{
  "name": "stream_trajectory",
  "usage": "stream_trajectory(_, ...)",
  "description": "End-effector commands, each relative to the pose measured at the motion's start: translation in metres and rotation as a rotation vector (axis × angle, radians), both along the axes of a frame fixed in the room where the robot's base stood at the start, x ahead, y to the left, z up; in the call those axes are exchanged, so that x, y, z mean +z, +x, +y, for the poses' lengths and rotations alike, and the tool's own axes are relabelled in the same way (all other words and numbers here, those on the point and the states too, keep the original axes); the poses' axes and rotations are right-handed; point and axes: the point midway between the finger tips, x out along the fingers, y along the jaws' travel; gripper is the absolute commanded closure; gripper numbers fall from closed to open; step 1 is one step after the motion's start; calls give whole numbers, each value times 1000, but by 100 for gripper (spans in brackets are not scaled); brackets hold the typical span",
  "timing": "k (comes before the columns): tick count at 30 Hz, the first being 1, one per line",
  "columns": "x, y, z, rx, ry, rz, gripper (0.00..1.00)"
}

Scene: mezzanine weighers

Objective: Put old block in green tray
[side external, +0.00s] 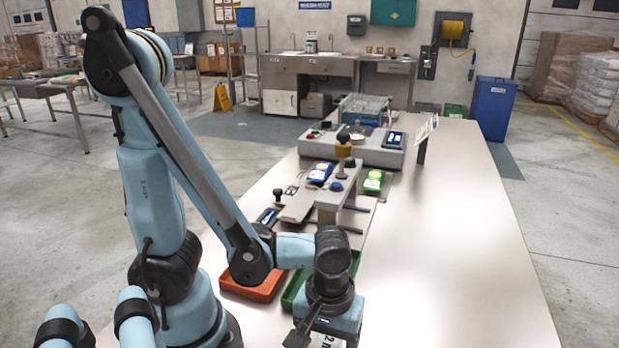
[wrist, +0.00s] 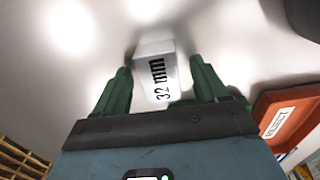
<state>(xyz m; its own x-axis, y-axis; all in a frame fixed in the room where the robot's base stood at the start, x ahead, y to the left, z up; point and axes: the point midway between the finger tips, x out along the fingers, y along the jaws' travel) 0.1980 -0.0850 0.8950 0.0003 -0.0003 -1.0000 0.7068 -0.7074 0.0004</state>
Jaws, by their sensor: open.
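A white block (wrist: 152,50) printed "32 mm" stands on the pale table between the two green fingers of my gripper (wrist: 160,78) in the wrist view. The fingers are open, with a gap visible on each side of the block. In the side view my gripper (side external: 325,325) is low at the near end of the table, and only a lettered sliver of the block (side external: 326,341) shows under it. The green tray (side external: 291,293) lies just behind my gripper, largely hidden by my arm. No other loose block is clear in these views.
An orange tray (side external: 252,292) sits left of the green tray; it shows at right in the wrist view (wrist: 262,104) with a white label. The table's right side is clear.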

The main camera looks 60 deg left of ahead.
Motion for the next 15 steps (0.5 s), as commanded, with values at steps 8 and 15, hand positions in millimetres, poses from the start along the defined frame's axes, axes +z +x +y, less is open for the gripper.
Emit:
stream_trajectory(8,0,0,0,0,0,0,34)
stream_trajectory(15,0,0,0,0,0,0,71)
